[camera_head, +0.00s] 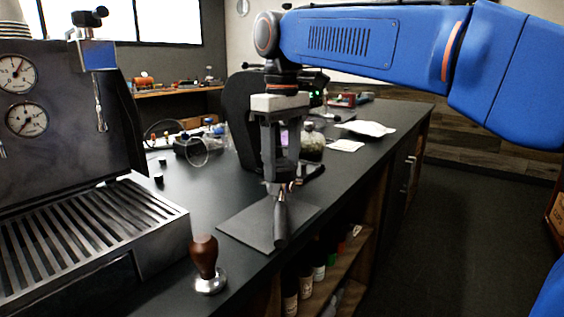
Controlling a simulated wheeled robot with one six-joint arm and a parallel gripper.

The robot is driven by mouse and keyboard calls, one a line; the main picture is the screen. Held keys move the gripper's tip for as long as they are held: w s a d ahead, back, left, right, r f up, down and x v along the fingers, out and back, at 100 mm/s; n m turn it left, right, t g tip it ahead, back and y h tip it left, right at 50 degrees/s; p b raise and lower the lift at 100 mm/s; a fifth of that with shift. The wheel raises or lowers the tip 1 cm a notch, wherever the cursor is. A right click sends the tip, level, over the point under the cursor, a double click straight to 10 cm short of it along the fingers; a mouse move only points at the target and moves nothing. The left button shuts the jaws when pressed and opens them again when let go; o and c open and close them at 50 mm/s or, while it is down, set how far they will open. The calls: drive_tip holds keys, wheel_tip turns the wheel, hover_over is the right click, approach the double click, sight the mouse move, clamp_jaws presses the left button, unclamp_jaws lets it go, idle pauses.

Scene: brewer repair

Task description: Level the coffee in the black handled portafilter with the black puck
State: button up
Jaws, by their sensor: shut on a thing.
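The portafilter (280,222) rests on a dark mat (238,230) near the counter's front edge. Its black handle points toward the camera. Its metal head is just below my gripper's fingertips and partly covered by them, so the coffee in it is hidden. My gripper (281,181) points straight down over the head, with its fingers a head's width apart. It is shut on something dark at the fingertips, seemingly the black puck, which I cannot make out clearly. I cannot tell whether it touches the coffee.
A tamper (206,265) with a wooden handle stands at the front left, beside the espresso machine's drip tray (95,235). A dark grinder-like machine (240,115), a jar (311,143) and white papers (366,128) are behind my gripper. Bottles (305,280) sit on a shelf below.

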drive_tip(key=shift+m, duration=3.2)
drive_tip(key=shift+a+m, duration=0.1)
drive_tip(key=shift+m, duration=2.9)
drive_tip(key=shift+n, duration=7)
drive_tip(key=shift+m, duration=3.5)
drive_tip(key=shift+r, duration=0.1)
